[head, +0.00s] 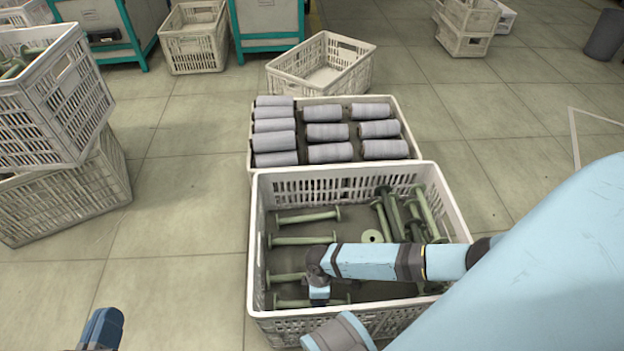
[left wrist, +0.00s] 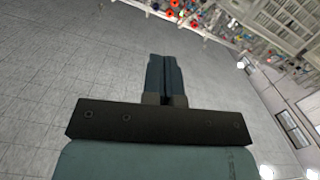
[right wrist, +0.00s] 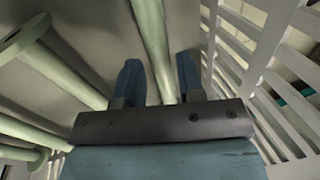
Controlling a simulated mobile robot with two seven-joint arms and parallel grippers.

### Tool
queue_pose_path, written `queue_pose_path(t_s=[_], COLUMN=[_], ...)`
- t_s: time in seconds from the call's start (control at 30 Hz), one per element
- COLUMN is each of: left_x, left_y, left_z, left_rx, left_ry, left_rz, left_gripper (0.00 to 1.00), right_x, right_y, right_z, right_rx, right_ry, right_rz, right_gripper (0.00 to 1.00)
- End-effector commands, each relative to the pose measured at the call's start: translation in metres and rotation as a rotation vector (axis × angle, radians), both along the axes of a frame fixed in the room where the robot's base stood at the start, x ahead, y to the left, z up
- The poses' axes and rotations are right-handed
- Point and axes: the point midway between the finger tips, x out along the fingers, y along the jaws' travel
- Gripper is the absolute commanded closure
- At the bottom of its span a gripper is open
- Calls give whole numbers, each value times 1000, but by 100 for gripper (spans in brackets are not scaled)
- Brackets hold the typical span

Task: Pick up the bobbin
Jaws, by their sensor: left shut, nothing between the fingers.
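Pale green empty bobbins lie in the front white crate (head: 254,262) in the head view. Several lie flat on its left side, such as one bobbin (head: 302,240), and more are heaped at its right. My right arm reaches over this crate, and its gripper is mostly hidden in the head view. In the right wrist view my right gripper (right wrist: 159,75) is open, with its fingers on either side of a green bobbin's shaft (right wrist: 154,40). Touch cannot be told. My left gripper (head: 100,330) is shut and empty, outside the crate at the lower left; it also shows in the left wrist view (left wrist: 165,75).
The crate's slatted wall (right wrist: 245,75) is close to the right gripper's right side. Behind it a tray (head: 405,118) holds several grey wound bobbins (head: 330,132). An empty crate (head: 350,75) stands further back. Stacked crates (head: 60,205) stand at the left, with clear floor between.

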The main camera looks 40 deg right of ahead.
Motion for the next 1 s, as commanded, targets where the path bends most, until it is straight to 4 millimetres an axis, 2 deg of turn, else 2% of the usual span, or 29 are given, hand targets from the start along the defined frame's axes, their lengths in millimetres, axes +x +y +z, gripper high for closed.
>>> queue_pose_path(t_s=[0.03,0.13,0.4,0.43,0.57,0.6,0.87,1.0], left_x=[2,6,9,9,8,8,8,8], left_y=[1,3,5,5,5,5,5,4], left_z=[-11,-10,-4,-4,-4,-4,-4,0], left_rx=[16,45,62,62,61,61,61,53], left_ry=[-2,-48,-78,-78,-77,-77,-77,-69], left_rz=[-6,-5,-3,-3,-3,-3,-3,-7], left_gripper=[100,100,100,100,100,100,100,100], right_x=[-1,-5,-6,-6,-6,-6,-6,-6], right_y=[3,5,6,6,6,6,6,6], right_z=[-15,-28,-30,-30,-30,-30,-29,-21], right_rx=[1,-1,-1,-1,-1,-1,0,0], right_ry=[1,2,1,1,1,1,0,0], right_rz=[1,1,0,0,0,0,0,1], right_gripper=[65,65,65,67,97,100,100,100])
